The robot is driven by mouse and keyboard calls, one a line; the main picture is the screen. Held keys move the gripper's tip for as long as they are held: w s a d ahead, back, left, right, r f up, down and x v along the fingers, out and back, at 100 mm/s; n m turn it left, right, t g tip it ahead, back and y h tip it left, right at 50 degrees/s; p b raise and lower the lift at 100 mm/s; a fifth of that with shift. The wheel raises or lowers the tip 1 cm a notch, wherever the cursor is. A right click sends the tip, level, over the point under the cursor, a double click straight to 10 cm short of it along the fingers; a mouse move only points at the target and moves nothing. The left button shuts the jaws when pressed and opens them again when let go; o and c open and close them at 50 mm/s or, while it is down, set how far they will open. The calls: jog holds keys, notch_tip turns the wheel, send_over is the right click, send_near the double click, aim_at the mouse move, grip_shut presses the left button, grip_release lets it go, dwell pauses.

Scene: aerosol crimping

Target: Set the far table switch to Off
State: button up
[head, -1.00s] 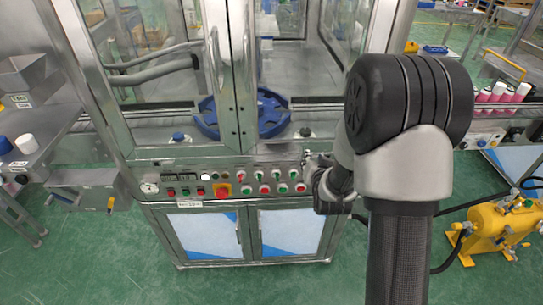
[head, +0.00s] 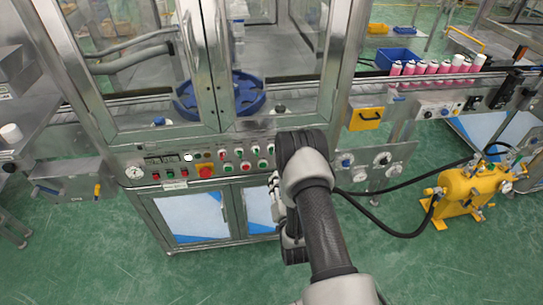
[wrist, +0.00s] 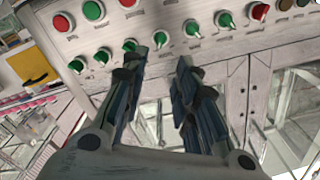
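The machine's front control panel (head: 215,160) carries rows of small red and green buttons and switches, with a red emergency stop on a yellow base (head: 205,171). In the wrist view the panel fills the upper part, with a row of green-handled switches (wrist: 160,38) below red and green buttons (wrist: 93,10). I cannot read any labels, so I cannot tell which switch is the far table one. My gripper (wrist: 158,66) is open and empty, its fingers apart just below the switch row, with no clear contact. In the head view it is mostly hidden behind my arm.
Glass-doored machine with a blue turntable (head: 250,95) stands above the panel. Cabinet doors (head: 195,218) lie below it. A conveyor with pink cans (head: 432,68) runs right. A yellow pump (head: 472,195) with black hoses stands on the green floor at right.

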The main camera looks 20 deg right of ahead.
aim_at(272, 151)
jog(key=b+x, duration=0.3)
jog(key=x, duration=1.1)
jog(key=shift+w, duration=0.15)
jog(key=shift+c, duration=0.5)
grip_shut()
